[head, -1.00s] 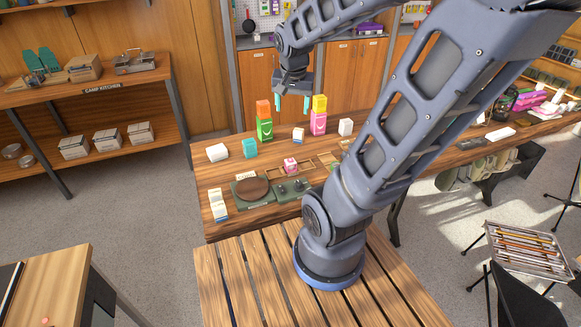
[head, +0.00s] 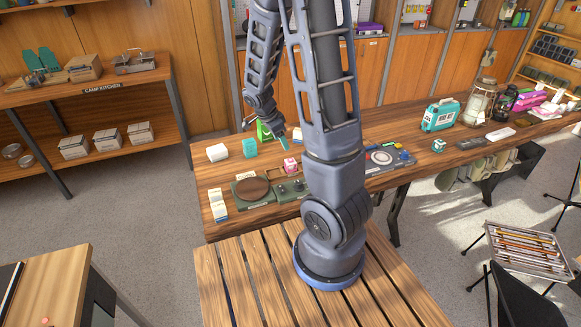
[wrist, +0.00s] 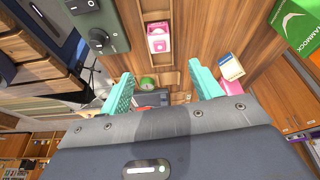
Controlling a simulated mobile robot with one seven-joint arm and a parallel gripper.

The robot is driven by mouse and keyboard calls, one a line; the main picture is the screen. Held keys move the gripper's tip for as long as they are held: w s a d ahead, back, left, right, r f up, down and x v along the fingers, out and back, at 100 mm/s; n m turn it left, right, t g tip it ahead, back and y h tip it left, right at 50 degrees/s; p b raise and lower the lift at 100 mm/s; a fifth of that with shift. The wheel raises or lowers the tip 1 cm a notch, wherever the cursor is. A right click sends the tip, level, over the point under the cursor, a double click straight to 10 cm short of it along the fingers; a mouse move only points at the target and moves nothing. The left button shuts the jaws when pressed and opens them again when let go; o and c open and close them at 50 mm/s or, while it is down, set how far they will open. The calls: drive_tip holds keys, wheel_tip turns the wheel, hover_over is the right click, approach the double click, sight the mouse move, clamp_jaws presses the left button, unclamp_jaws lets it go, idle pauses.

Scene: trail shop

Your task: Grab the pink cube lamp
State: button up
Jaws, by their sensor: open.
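In the wrist view the pink cube lamp (wrist: 159,42) stands in a wooden tray slot, at the upper middle. My gripper (head: 274,145) is above the table, a little behind and left of the lamp in the head view. In the wrist view my gripper (wrist: 162,84) has its two teal fingers spread wide with nothing between them. The lamp shows beyond the fingertips and is not touched.
The green stove (head: 246,201) with a brown round plate stands close to the lamp, and its knobs (wrist: 97,28) show left of it. A green hammock box (wrist: 300,32) and a small white box (wrist: 231,68) stand to the right.

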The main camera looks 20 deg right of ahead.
sight(289, 160)
drive_tip(key=shift+m, duration=0.7)
drive_tip(key=shift+w+a+x, duration=0.1)
drive_tip(key=shift+a+x, duration=0.05)
drive_tip(key=shift+x, duration=1.25)
drive_tip(key=shift+w+a+x, duration=0.1)
drive_tip(key=shift+x, duration=1.3)
drive_tip(key=shift+w+a+x, duration=0.1)
drive_tip(key=shift+a+x, duration=0.05)
drive_tip(key=shift+x, duration=1.25)
drive_tip(key=f, duration=0.1)
drive_tip(key=d+f, duration=0.1)
drive_tip(key=f, duration=0.1)
drive_tip(key=shift+s+d+f+h, duration=0.2)
drive_tip(key=shift+s+d+h, duration=0.1)
drive_tip(key=shift+x, duration=0.8)
drive_tip(key=c, duration=1.1)
